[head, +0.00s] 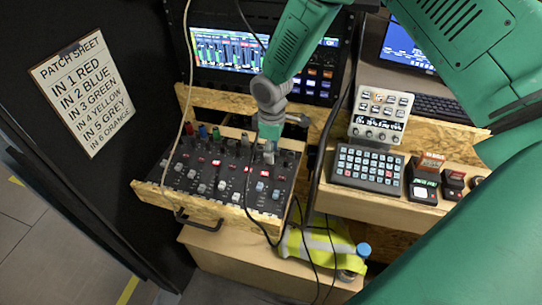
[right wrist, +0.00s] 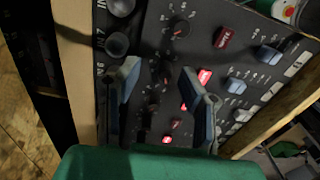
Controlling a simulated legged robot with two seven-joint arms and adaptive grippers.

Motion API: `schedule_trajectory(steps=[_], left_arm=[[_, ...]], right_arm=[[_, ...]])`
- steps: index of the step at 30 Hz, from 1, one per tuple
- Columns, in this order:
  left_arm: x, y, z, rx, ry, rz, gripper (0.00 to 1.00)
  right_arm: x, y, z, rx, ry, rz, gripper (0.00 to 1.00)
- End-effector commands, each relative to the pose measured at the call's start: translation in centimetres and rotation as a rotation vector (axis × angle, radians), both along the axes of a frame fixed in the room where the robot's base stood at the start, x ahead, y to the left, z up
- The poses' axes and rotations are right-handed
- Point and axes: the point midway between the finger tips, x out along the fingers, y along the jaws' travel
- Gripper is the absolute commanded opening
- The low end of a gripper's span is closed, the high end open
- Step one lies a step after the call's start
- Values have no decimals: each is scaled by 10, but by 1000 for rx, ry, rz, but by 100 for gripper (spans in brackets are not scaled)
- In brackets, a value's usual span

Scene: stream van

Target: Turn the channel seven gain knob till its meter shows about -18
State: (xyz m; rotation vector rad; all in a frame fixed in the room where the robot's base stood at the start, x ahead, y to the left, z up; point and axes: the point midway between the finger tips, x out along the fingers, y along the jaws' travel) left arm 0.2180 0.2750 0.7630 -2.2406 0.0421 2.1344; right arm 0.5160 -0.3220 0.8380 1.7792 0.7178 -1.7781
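The mixer (head: 222,190), a black panel of knobs, faders and red-lit buttons, sits in a wooden frame in the head view. My right gripper (head: 269,152) points down over its right part. In the right wrist view the two fingers of this gripper (right wrist: 160,75) stand apart, with dark knobs (right wrist: 164,72) on the panel between them. I cannot tell whether they touch a knob. Labels resembling IN 7 and IN 6 show at the panel's left edge; another knob (right wrist: 180,28) lies above the fingers. The meter screen (head: 225,52) shows coloured bars, its numbers too small to read. My left gripper is not in view.
A black cable hangs across the mixer. A button pad (head: 367,168), a small white console (head: 381,114) and a laptop (head: 408,45) are to the right. A yellow vest (head: 318,243) and a bottle (head: 353,262) lie below. A patch sheet (head: 81,90) hangs left.

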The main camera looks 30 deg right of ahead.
Motion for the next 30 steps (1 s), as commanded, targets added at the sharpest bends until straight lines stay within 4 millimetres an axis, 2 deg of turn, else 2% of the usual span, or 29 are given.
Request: schedule_trajectory(steps=[6, 16, 19, 30], left_arm=[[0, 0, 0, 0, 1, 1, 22], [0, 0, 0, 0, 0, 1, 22], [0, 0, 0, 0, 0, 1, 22], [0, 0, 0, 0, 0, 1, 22]], right_arm=[[1, 2, -21, -2, 1, 3, 35], [1, -2, -25, 2, -1, 2, 35], [1, -2, -25, 2, -1, 1, 0], [1, -2, -24, -1, 1, -6, 0]])
